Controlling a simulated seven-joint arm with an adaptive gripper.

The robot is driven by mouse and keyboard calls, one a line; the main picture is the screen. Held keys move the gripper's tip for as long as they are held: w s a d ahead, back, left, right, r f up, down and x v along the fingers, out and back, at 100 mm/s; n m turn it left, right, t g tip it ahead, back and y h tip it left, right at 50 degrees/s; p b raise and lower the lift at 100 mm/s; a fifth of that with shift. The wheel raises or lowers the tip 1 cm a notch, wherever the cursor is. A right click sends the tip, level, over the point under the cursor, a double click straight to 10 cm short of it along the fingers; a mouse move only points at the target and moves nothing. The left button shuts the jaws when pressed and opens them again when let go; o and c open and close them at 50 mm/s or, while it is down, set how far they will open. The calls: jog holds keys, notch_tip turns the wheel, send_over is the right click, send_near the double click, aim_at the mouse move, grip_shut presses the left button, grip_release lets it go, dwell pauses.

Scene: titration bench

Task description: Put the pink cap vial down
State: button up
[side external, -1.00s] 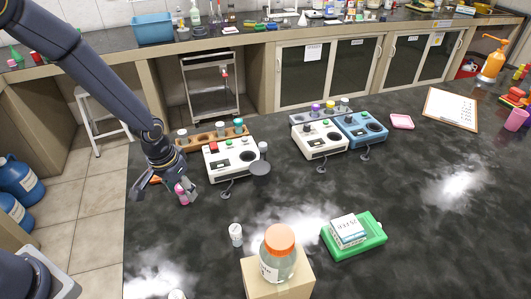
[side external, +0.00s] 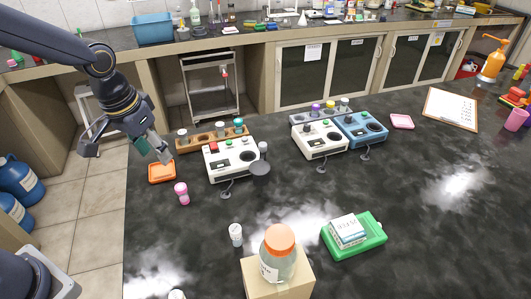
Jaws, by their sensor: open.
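The pink cap vial (side external: 182,193) stands upright on the dark bench, in front of a small orange tray (side external: 162,172). Its pink cap is on top. My gripper (side external: 128,148) is open and empty, above and to the left of the vial and apart from it. One finger hangs over the far edge of the orange tray; I cannot tell whether it touches it.
A white device (side external: 232,160) and a wooden vial rack (side external: 208,136) stand right of the orange tray. A white-capped vial (side external: 236,235) and an orange-capped jar (side external: 279,262) on a box stand nearer. The bench between the pink cap vial and the white-capped vial is clear.

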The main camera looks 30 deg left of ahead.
jog(key=s+a+r+t, duration=0.3)
jog(key=s+a+r, duration=0.1)
jog(key=s+r, duration=0.6)
jog(key=s, duration=0.3)
jog(key=shift+r, duration=0.15)
